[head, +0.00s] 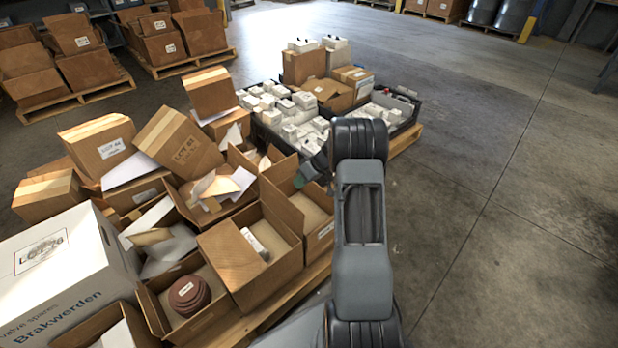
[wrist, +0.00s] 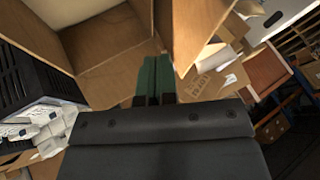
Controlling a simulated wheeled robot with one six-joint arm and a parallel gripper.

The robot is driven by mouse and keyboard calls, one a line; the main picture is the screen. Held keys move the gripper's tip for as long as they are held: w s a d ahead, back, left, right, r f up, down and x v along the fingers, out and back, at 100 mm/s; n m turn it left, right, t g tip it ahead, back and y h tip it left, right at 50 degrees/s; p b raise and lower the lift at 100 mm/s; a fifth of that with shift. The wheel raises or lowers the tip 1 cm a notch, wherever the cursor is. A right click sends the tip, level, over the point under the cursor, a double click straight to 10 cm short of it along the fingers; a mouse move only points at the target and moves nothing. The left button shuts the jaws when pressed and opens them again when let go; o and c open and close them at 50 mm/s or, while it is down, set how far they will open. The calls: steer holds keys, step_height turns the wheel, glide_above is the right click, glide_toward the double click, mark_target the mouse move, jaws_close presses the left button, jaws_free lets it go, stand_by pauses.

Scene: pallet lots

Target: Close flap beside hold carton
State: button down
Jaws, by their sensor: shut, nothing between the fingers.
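My gripper (head: 299,180) is shut and empty; it reaches in among open cartons, partly hidden by my arm. In the wrist view its green fingers (wrist: 153,78) are together, beside an upright brown flap (wrist: 192,32) just to their right. I cannot tell whether they touch it. An open, seemingly empty carton (wrist: 103,50) lies left of the fingers. In the head view, an open carton (head: 318,232) with a white label stands just below the gripper, its flaps up. No hold marking is readable, so I cannot tell which carton is the hold carton.
A black tray (head: 405,128) of white boxes stands behind the gripper. Heaped cartons marked LOT 41 (head: 190,150) are to the left, and a white printed box (head: 60,270) is at the lower left. An open carton (head: 232,262) holds a small white item. Floor on the right is clear.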

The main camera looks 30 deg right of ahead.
mark_target(280, 197)
steer(key=shift+s+a+f+b, duration=0.15)
steer(key=shift+a+b, duration=0.2)
steer(key=shift+a, duration=0.85)
steer(key=shift+s+a+f+b, duration=0.15)
steer(key=shift+a+b, duration=0.15)
steer(key=shift+a, duration=0.85)
steer(key=shift+w, duration=0.1)
